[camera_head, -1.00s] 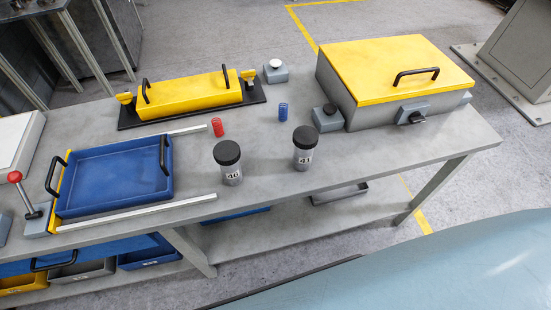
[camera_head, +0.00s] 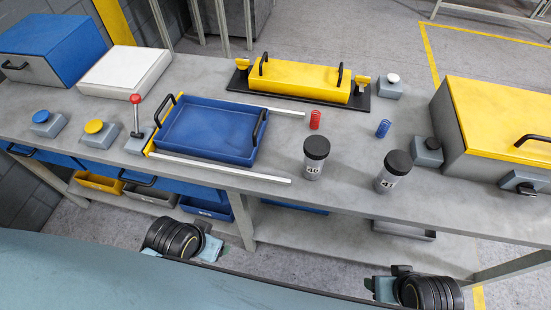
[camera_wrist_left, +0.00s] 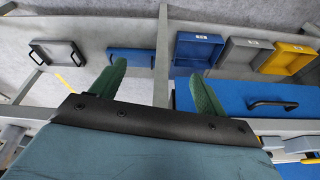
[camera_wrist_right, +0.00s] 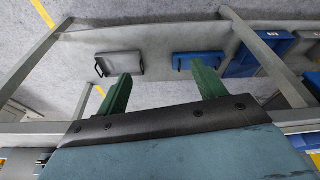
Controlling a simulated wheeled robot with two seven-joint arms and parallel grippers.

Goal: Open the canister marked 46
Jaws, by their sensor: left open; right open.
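Two clear canisters with black lids stand upright on the grey table in the head view. The left canister (camera_head: 315,160) has a label that looks like 40 or 46; the last digit is too small to be sure. The right canister (camera_head: 391,175) has a label that looks like 41. Both lids are on. My left gripper (camera_wrist_left: 157,72) and my right gripper (camera_wrist_right: 160,72) are open and empty in their wrist views, near the table's lower shelf. In the head view only parts of my arms show, below the table's front edge, well apart from the canisters.
A blue tray (camera_head: 208,133) lies left of the canisters between two pale rails. A red spring (camera_head: 315,120) and a blue spring (camera_head: 383,129) stand behind them. A yellow-lidded box (camera_head: 500,120) is at right, a yellow cover (camera_head: 305,79) at the back. Bins are below.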

